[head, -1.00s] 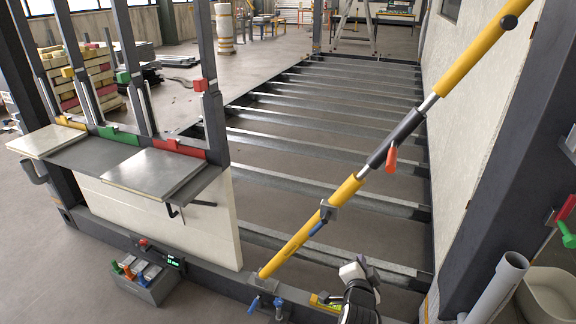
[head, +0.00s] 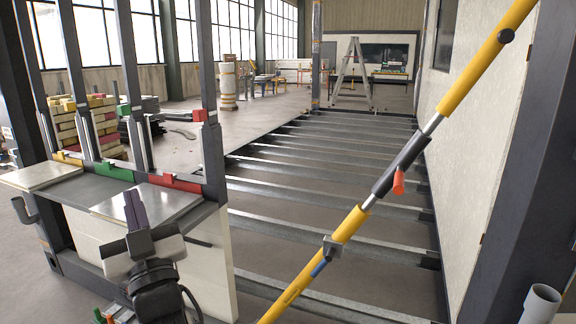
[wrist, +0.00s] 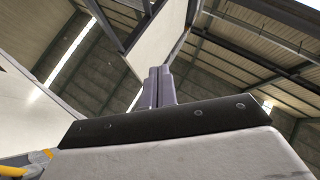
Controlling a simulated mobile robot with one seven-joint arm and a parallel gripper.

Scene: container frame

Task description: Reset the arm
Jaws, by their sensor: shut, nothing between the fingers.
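My gripper (head: 135,210) is at the lower left of the head view, pointing up, with its fingers together and nothing between them. It shows in front of the shelf with the coloured clips and, as seen here, overlaps the right-hand shelf plate; I cannot tell how far apart they are. In the wrist view my gripper's fingers (wrist: 158,86) stand closed side by side above its dark bar, against the roof.
A grey shelf (head: 95,190) with yellow, green and red clips is at the left. A yellow diagonal brace (head: 345,225) crosses the right side. Bare floor joists (head: 330,185) lie beyond. A dark post (head: 515,170) stands at the right. A stepladder (head: 352,75) is far back.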

